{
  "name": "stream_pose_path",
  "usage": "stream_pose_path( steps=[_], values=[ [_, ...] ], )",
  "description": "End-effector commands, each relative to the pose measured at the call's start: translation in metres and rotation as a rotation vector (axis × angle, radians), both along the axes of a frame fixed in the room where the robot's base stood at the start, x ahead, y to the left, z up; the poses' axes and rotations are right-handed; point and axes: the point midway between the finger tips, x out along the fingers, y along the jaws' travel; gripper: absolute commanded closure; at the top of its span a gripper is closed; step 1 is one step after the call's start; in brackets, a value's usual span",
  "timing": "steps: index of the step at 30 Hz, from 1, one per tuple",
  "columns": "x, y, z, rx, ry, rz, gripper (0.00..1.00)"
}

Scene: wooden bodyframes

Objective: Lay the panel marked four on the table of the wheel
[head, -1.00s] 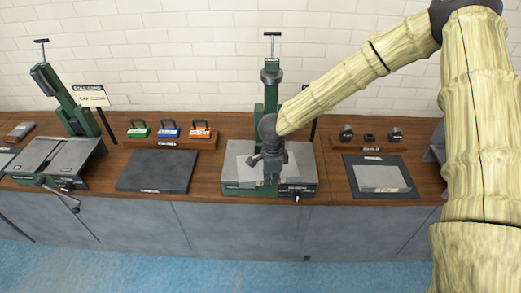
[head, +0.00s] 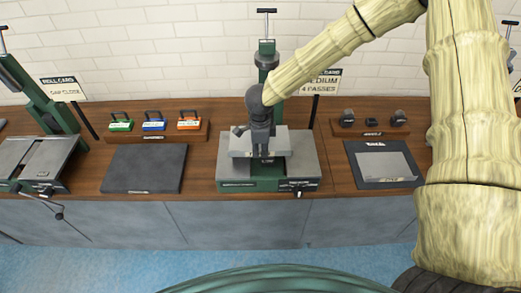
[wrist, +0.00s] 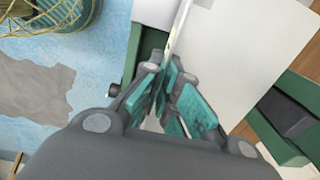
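My gripper (head: 262,150) is over the middle green machine, pointing down. A light grey panel (head: 240,141) is at its fingers, over the machine's grey table (head: 306,160), with green body showing below. In the wrist view the fingers (wrist: 172,98) are close together on a thin pale edge, and the panel's broad pale face (wrist: 225,50) spreads to the right. The gripper looks shut on this panel. I see no number on it; part of it is hidden by the gripper. Whether the panel touches the table is unclear.
A dark mat (head: 145,168) lies bare at left; another dark mat (head: 366,180) at right holds a grey plate (head: 390,166). Several coloured-label blocks stand on a wooden rack (head: 180,137). A second machine (head: 40,160) is far left. A sign (head: 320,84) stands behind.

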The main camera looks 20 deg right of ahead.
Motion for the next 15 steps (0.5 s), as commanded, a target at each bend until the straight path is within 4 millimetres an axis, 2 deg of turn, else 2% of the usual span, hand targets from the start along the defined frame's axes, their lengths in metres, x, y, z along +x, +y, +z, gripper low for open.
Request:
stream_pose_path(
  steps=[1,15],
  values=[
    [0.0,0.0,-0.007,0.0,-0.001,0.0,1.0],
    [-0.001,-0.001,-0.038,0.0,0.001,-0.001,1.0]
  ],
)
